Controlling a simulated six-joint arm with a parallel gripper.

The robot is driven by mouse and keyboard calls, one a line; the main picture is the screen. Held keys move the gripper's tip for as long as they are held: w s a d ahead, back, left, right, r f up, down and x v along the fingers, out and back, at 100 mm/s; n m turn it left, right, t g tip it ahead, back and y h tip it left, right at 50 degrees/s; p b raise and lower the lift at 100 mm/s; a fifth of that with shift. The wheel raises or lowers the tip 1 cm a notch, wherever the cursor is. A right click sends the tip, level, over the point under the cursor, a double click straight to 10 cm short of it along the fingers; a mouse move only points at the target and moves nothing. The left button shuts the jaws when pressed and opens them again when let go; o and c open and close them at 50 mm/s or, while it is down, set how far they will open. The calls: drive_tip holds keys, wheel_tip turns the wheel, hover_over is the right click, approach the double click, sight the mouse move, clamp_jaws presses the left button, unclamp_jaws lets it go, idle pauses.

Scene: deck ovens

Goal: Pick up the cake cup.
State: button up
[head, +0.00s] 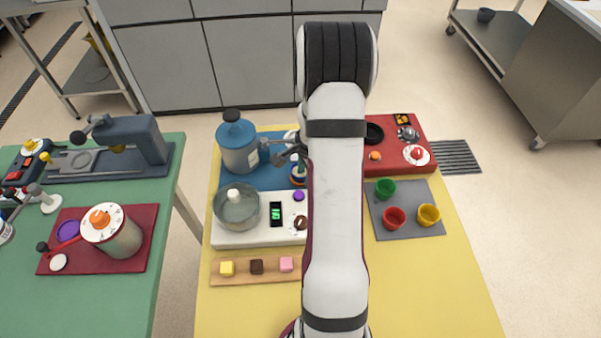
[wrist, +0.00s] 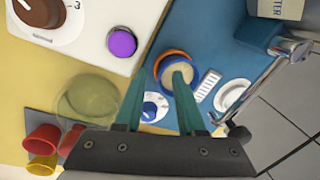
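A small round cup-like thing (wrist: 177,60) with a pale inside and orange and blue rings lies just beyond my fingertips in the wrist view. I cannot tell for sure if it is the cake cup. My gripper (wrist: 163,82) is open, its two teal fingers apart, with nothing clearly held. In the head view, my gripper (head: 286,150) is over the blue mat and partly hidden by my arm. A green cup (head: 385,188), a red cup (head: 393,218) and a yellow cup (head: 429,215) stand on the grey mat (head: 408,232) to the right.
A blue canister (head: 238,145) stands left of my gripper. A glass bowl (head: 236,208) sits on the white scale (head: 262,240). A translucent round thing (wrist: 88,100) shows in the wrist view. A red panel (head: 428,132) is at right. The yellow table (head: 430,290) is clear at front right.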

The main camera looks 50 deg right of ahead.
clamp_jaws()
idle(1.3)
